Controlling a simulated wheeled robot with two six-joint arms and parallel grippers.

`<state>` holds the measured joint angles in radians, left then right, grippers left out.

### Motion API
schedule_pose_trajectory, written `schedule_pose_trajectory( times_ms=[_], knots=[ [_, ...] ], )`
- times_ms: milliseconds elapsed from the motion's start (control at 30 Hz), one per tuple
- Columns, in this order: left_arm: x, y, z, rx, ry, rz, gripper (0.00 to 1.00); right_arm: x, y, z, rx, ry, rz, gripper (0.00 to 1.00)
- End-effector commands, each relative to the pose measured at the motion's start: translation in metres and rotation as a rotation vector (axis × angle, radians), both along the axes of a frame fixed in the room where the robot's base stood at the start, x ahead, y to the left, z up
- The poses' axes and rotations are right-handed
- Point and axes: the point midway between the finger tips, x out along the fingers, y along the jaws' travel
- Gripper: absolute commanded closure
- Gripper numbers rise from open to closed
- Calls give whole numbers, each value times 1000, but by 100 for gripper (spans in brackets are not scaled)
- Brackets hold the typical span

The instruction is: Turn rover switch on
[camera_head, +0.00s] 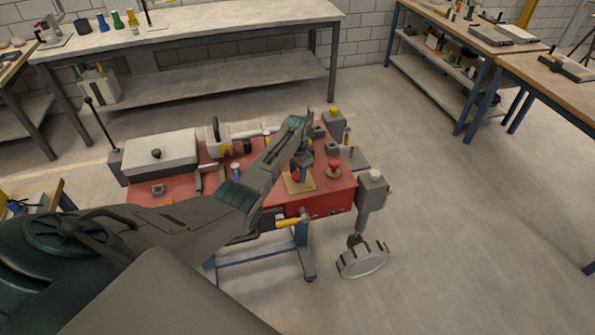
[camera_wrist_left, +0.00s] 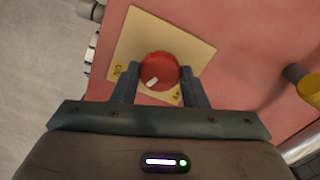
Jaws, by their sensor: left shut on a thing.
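The rover switch is a round red knob (camera_wrist_left: 160,66) with a white mark, on a square beige plate (camera_wrist_left: 182,33) with small dark labels. The white mark sits at the knob's lower left in the wrist view. My left gripper (camera_wrist_left: 158,78) has its fingers on either side of the knob and is shut on it. In the head view the left gripper (camera_head: 298,174) points down at the beige plate (camera_head: 307,186), and mostly hides the knob. The plate lies on the red rover top (camera_head: 342,188). My right gripper is not in view.
A red mushroom button (camera_head: 333,165) stands just right of the plate. A white box (camera_head: 160,155) and several fittings crowd the left and back. A wheel (camera_head: 363,260) sits at lower right. Floor right is clear.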

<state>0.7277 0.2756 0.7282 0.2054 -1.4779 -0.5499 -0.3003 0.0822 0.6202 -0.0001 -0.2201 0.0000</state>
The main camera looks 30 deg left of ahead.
Motion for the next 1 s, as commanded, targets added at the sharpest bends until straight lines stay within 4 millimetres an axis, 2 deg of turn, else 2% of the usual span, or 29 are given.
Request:
schedule_pose_trajectory(
  times_ms=[433, 1000],
  knots=[
    [1, 0, 2, 0, -4, -299, 83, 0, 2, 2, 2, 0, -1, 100],
    [2, 0, 2, 1, -5, -379, 83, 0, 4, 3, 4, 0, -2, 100]
  ],
)
